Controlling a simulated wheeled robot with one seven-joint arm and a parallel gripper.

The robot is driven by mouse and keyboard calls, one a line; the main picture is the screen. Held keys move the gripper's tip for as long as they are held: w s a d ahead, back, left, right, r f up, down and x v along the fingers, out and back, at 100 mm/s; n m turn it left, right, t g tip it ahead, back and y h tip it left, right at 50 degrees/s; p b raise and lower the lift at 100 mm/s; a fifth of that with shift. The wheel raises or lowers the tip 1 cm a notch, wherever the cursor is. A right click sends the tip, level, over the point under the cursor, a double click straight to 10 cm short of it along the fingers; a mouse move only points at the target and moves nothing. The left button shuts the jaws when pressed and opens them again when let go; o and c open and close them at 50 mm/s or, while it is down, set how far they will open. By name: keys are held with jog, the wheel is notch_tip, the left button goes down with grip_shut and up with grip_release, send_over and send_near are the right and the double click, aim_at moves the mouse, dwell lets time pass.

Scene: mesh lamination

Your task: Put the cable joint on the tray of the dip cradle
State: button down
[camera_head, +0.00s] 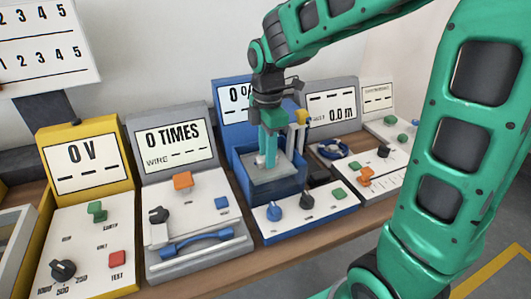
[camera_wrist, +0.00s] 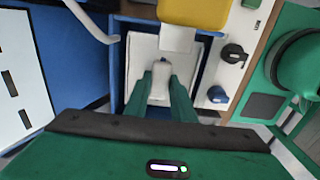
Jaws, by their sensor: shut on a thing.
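My gripper (camera_head: 267,160) points down over the blue dip cradle (camera_head: 238,178), with its fingertips close above the grey tray (camera_head: 284,177). In the wrist view the two green fingers of my gripper (camera_wrist: 160,82) are shut on a small whitish piece, the cable joint (camera_wrist: 160,78). The pale tray (camera_wrist: 143,62) lies beneath and around it. I cannot tell whether the joint touches the tray. In the head view the fingers hide most of the joint.
A white post with a yellow block (camera_head: 302,117) stands beside the tray at the right; the yellow block (camera_wrist: 195,12) is near the fingers in the wrist view. A grey wire tester (camera_head: 175,140) is left, a yellow tester (camera_head: 85,160) further left. Grey instruments (camera_head: 333,100) stand right.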

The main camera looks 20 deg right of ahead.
jog(key=c, duration=1.5)
grip_release()
notch_tip(320, 180, up, 12)
jog(key=shift+r, duration=0.1)
